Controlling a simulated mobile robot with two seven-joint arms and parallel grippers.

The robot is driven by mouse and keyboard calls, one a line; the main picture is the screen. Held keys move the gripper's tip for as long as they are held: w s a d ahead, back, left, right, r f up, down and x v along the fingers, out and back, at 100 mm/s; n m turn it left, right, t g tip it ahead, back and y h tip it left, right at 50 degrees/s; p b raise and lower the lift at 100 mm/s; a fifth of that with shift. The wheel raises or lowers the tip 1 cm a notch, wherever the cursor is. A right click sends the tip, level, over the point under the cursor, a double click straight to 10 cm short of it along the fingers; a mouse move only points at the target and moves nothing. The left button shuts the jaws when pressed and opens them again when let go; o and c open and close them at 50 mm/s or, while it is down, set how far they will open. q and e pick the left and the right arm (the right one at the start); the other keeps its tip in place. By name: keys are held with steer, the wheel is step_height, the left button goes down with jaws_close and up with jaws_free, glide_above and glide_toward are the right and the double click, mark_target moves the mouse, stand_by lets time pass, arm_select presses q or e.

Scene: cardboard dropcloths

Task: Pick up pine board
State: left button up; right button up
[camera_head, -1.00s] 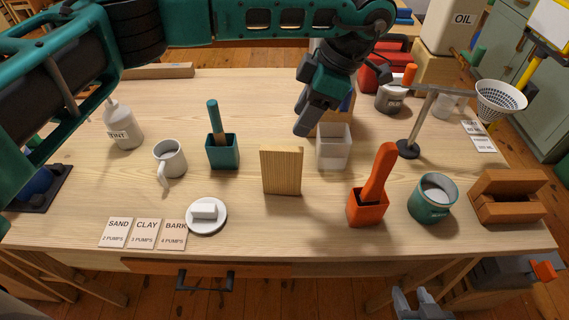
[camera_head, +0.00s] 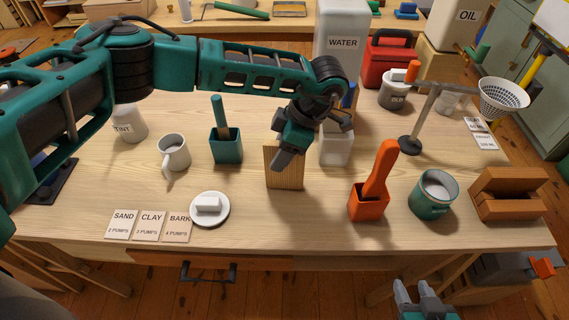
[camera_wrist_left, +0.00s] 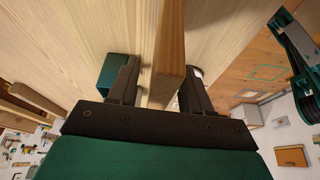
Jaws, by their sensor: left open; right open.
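The pine board (camera_head: 285,178) stands upright near the middle of the table. Its top is partly hidden by my left gripper (camera_head: 285,156) in the head view. In the left wrist view the board (camera_wrist_left: 168,55) runs between the two open fingers of my left gripper (camera_wrist_left: 158,85). The jaws are around the board with its edge toward the palm, and I cannot tell whether either finger touches it. My right gripper (camera_head: 425,290) is open and empty, low in front of the table's front edge.
Close by stand a teal pot (camera_head: 226,148), a white square cup (camera_head: 336,150) and an orange pot (camera_head: 369,203) with a tall handle. The table surface right in front of the board is clear.

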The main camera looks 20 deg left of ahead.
arm_select(q)
steer(key=shift+f, duration=0.15)
steer(key=shift+c, duration=0.4)
jaws_close()
